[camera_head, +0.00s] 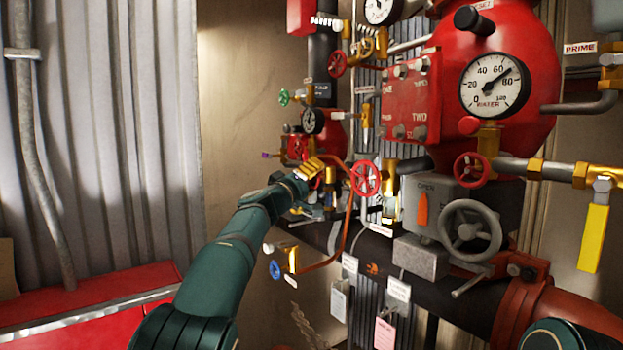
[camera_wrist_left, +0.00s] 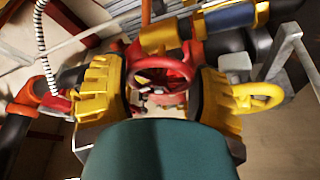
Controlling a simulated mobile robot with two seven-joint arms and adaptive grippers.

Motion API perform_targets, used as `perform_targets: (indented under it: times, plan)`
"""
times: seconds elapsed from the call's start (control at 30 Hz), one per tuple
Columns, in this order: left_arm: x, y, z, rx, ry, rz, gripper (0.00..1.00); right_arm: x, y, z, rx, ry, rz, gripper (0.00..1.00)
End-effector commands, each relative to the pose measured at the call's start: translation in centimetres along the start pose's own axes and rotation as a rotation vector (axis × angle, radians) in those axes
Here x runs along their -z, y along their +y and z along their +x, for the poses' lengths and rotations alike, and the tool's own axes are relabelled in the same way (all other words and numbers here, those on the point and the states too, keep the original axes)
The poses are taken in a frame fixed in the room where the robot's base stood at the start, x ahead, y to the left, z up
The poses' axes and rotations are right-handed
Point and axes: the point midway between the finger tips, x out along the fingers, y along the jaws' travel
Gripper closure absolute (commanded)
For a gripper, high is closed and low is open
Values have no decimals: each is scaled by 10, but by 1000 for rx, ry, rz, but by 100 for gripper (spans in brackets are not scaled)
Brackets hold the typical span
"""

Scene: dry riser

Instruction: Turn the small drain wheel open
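My left gripper (camera_head: 313,168) reaches in from the left, with its yellow fingers among the small valves left of the big red valve body. In the left wrist view, the gripper (camera_wrist_left: 158,88) has its ribbed yellow fingers spread wide apart. A small red handwheel (camera_wrist_left: 162,66) shows between and beyond them; I see no clear contact. Which wheel is the drain wheel I cannot tell. Other small wheels are a red one (camera_head: 365,177) right of the gripper, a blue one (camera_head: 276,270) below it and a green one (camera_head: 284,97) above it. My right gripper is out of view.
A large grey handwheel (camera_head: 470,231), a water gauge (camera_head: 494,85) and a yellow lever (camera_head: 593,238) are at the right. A curved copper pipe (camera_head: 346,225) runs close right of my left gripper. Tags (camera_head: 385,332) hang below. A red cabinet (camera_head: 90,310) stands lower left.

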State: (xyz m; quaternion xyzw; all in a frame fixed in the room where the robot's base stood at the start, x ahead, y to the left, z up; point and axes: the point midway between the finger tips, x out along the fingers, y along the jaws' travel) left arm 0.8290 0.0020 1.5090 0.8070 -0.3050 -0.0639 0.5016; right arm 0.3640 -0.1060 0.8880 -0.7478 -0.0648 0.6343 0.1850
Motion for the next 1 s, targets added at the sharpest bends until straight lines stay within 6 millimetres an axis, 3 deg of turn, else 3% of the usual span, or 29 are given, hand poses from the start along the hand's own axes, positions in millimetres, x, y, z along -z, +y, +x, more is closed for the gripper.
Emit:
perform_targets:
  times: [0.67, 1.0]
  plan:
    - [1, 1, 0, 43, 2, -110, 73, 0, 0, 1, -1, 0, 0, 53]
    - [3, 4, 0, 122, 0, -292, 73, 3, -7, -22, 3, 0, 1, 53]
